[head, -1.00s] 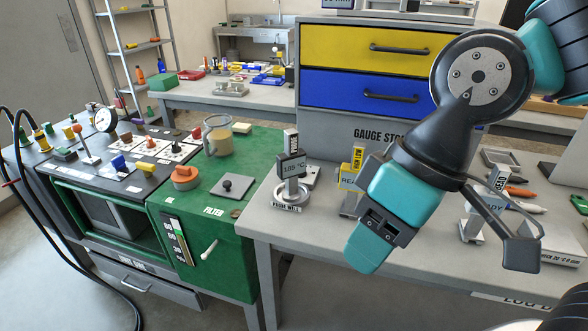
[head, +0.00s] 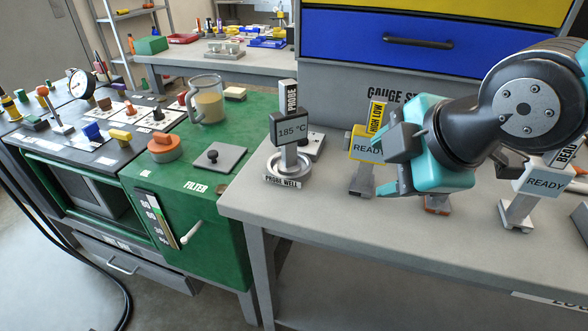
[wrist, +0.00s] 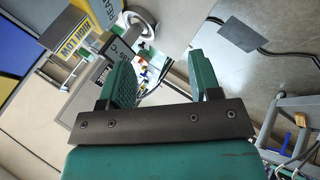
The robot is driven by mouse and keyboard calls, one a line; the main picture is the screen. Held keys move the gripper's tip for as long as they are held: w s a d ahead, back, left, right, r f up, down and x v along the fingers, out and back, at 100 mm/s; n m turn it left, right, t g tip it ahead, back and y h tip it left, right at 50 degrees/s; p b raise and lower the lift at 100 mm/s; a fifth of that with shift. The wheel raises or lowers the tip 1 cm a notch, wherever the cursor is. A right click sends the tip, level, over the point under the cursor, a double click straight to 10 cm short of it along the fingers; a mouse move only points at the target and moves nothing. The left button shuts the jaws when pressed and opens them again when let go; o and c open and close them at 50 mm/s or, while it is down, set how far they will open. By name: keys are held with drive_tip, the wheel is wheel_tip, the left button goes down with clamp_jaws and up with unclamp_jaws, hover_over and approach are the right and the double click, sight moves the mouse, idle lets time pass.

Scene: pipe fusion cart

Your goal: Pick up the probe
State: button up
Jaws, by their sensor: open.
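The probe (head: 291,129) stands upright in the round probe well (head: 290,175) on the grey bench, with a dark display reading 185 °C and a PROBE label at its top. My gripper (head: 398,160) is open and empty to the right of the probe, in front of the yellow HIGH LOW gauge. In the wrist view my gripper's two green fingers (wrist: 165,85) are apart, and the probe (wrist: 118,48) shows tilted beyond the left finger, partly hidden.
The HIGH LOW gauge (head: 368,150) stands close behind my gripper. Another READY gauge (head: 532,184) stands to the right. The bench front is clear.

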drive_tip(key=w+a+f+n+t+b, duration=0.25)
drive_tip(key=n+t+b, duration=0.2)
drive_tip(key=n, duration=0.35)
drive_tip(key=n+t+y+b, duration=0.4)
drive_tip(key=n+t+b, duration=0.15)
drive_tip(key=n, duration=0.85)
approach(292, 92)
drive_tip(key=p+x, duration=0.7)
drive_tip(key=p, duration=0.6)
drive_tip(key=shift+w+a+f, duration=0.2)
drive_tip(key=shift+a, duration=0.05)
drive_tip(key=p+x, duration=0.3)
drive_tip(key=x, duration=0.2)
drive_tip(key=shift+d+r+p, duration=0.1)
drive_tip(key=shift+p, duration=0.3)
drive_tip(key=shift+w, duration=0.25)
clamp_jaws()
